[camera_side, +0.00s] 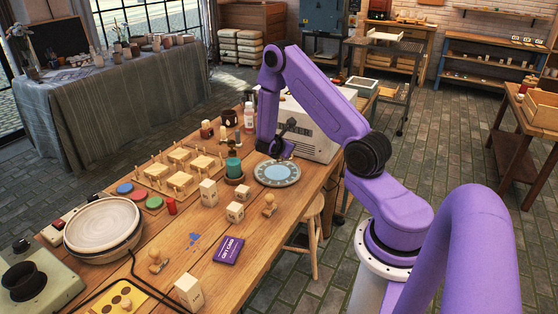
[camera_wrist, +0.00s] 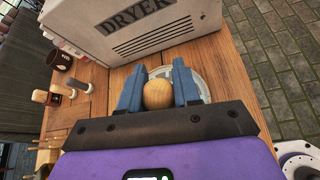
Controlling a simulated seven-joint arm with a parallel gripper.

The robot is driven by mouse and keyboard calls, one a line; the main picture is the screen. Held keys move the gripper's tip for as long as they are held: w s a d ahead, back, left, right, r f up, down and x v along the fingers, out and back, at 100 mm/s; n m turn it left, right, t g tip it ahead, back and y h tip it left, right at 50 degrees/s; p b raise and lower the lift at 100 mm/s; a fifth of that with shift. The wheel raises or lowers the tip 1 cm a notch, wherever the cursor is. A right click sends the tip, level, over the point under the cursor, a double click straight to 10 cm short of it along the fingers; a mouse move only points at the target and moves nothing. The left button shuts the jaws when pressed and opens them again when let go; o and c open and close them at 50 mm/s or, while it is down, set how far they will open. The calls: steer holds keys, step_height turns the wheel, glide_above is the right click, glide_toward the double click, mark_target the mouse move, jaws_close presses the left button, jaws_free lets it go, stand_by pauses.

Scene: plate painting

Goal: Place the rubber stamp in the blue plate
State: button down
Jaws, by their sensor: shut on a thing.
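My gripper (camera_side: 278,150) is just above the far edge of the blue plate (camera_side: 277,173), which lies flat on the wooden table. In the wrist view, my gripper's two blue fingers (camera_wrist: 158,72) are closed on a round wooden knob, apparently the handle of a rubber stamp (camera_wrist: 158,95). The lower part of this stamp is hidden, so I cannot tell whether it touches the plate. The plate's pale rim (camera_wrist: 203,88) shows behind the fingers. In the side view the held stamp cannot be made out.
Two similar wooden-handled pieces (camera_side: 269,205) (camera_side: 156,261) stand on the table. A white dryer (camera_side: 315,125) is close behind the gripper.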

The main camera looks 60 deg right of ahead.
steer(key=w+d+f, duration=0.1)
steer(key=f, duration=0.1)
steer(key=w+d+f, duration=0.1)
steer(key=w+f, duration=0.1)
steer(key=w+d+f, duration=0.1)
steer(key=f, duration=0.1)
steer(key=shift+w+d+f, duration=0.2)
steer(key=shift+w+d, duration=0.15)
steer(key=shift+d, duration=0.05)
steer(key=shift+w+f, duration=0.1)
steer(key=shift+f, duration=1.45)
steer(key=shift+f, duration=0.1)
steer(key=c, duration=0.8)
jaws_free()
